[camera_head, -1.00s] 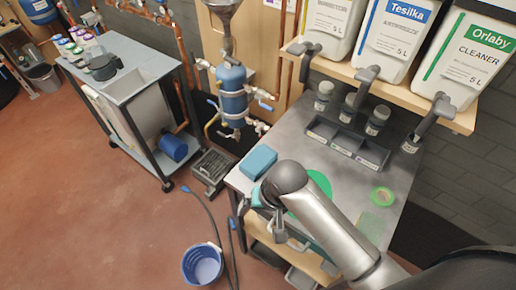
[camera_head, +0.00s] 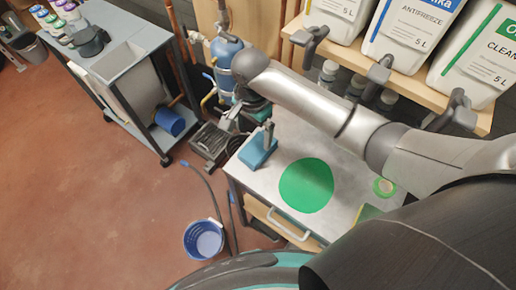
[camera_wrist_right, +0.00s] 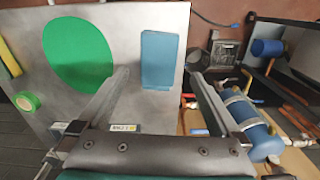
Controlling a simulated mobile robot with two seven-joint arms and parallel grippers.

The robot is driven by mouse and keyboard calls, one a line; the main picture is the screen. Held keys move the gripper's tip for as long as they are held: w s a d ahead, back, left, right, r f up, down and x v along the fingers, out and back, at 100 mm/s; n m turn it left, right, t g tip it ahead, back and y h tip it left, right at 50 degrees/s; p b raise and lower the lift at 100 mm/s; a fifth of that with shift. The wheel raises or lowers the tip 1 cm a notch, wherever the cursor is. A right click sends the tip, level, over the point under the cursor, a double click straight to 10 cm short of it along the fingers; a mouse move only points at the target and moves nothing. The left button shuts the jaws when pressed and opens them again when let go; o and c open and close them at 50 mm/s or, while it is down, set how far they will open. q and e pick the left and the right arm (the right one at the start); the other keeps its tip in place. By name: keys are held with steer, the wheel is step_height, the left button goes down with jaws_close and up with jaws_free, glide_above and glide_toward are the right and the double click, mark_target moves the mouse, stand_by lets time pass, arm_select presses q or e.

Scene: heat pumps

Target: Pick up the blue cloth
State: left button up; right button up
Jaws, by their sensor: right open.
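The blue cloth (camera_head: 258,152) is a flat, folded rectangle near the left edge of the grey worktop (camera_head: 245,178). It also shows in the right wrist view (camera_wrist_right: 162,60), with its near end between the finger lines. My right gripper (camera_head: 248,127) is open, with its fingers on either side of the cloth's far end in the head view. In the wrist view the gripper (camera_wrist_right: 158,76) holds nothing. How high the fingertips are above the cloth is hard to tell. My left gripper is not in view.
A green disc (camera_head: 306,185) lies beside the cloth, with a roll of green tape (camera_head: 384,187) further right. A shelf (camera_head: 345,65) with large jugs (camera_head: 413,35) overhangs the back. A blue bucket (camera_head: 204,239) stands on the floor.

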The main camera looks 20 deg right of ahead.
mark_target(256, 149)
step_height(256, 149, down, 4)
steer(key=shift+r, duration=0.2)
steer(key=shift+w+d+f+b, duration=0.15)
steer(key=shift+f+b, duration=0.1)
steer(key=shift+f, duration=0.65)
steer(key=shift+s+d+f+b, duration=0.1)
steer(key=shift+f+b, duration=0.15)
steer(key=shift+f, duration=0.6)
steer(key=shift+w+d+f+b, duration=0.15)
steer(key=shift+f+b, duration=0.1)
steer(key=shift+f, duration=0.65)
steer(key=shift+c, duration=0.2)
steer(key=c, duration=1.1)
steer(key=shift+r, duration=0.1)
